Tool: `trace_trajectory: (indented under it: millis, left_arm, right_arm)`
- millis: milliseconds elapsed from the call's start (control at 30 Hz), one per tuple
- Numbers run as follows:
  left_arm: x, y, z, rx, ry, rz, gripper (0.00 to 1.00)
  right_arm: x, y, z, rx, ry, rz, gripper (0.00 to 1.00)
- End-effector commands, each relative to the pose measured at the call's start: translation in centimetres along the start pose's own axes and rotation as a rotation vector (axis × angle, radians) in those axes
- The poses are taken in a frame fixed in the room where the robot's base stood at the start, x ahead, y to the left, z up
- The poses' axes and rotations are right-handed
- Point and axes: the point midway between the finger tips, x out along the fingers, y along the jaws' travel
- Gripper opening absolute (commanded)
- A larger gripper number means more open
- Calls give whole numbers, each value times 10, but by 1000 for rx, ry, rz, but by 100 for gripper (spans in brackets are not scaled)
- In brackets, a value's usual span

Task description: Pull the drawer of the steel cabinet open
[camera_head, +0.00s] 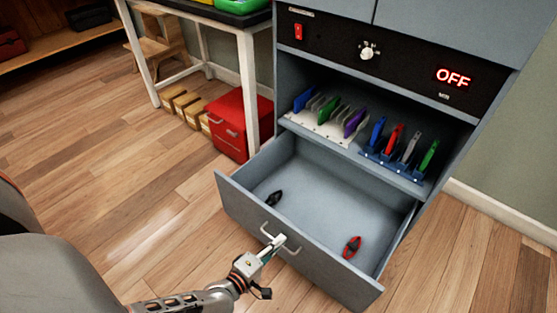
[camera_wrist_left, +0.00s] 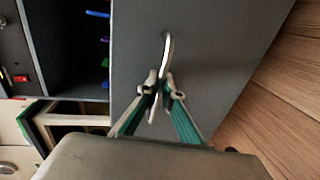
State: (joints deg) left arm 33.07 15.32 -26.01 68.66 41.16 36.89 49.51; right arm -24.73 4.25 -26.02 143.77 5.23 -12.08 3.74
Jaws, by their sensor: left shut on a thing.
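The steel cabinet's drawer (camera_head: 310,205) stands pulled out in the head view, its inside open to view. A black item (camera_head: 274,198) and a red and black item (camera_head: 352,247) lie on its floor. The drawer's pale bar handle (camera_head: 287,243) is on its front. My left gripper (camera_head: 271,247) is shut on the handle, in front of the drawer. In the left wrist view the fingertips (camera_wrist_left: 160,92) close around the handle (camera_wrist_left: 168,55), against the grey drawer front (camera_wrist_left: 215,45). My right gripper is not in view.
The control panel has a red switch (camera_head: 298,31), a knob and an OFF display (camera_head: 453,78). A red box (camera_head: 240,125) stands left of the cabinet. Wooden floor (camera_head: 150,190) is clear in front.

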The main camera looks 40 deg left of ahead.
Motion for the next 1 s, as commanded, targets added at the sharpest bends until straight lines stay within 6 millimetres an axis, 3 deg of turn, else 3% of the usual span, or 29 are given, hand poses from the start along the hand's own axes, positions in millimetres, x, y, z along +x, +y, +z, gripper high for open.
trace_trajectory:
  millis: [467, 500, 1000]
  left_arm:
    - [0, 1, 0, 0, 1, 2, 0]
    - [0, 1, 0, 0, 1, 2, 12]
    - [-2, 9, 0, -3, 2, 1, 12]
  right_arm:
    - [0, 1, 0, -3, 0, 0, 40]
    - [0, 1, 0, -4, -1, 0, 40]
    - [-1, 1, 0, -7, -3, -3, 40]
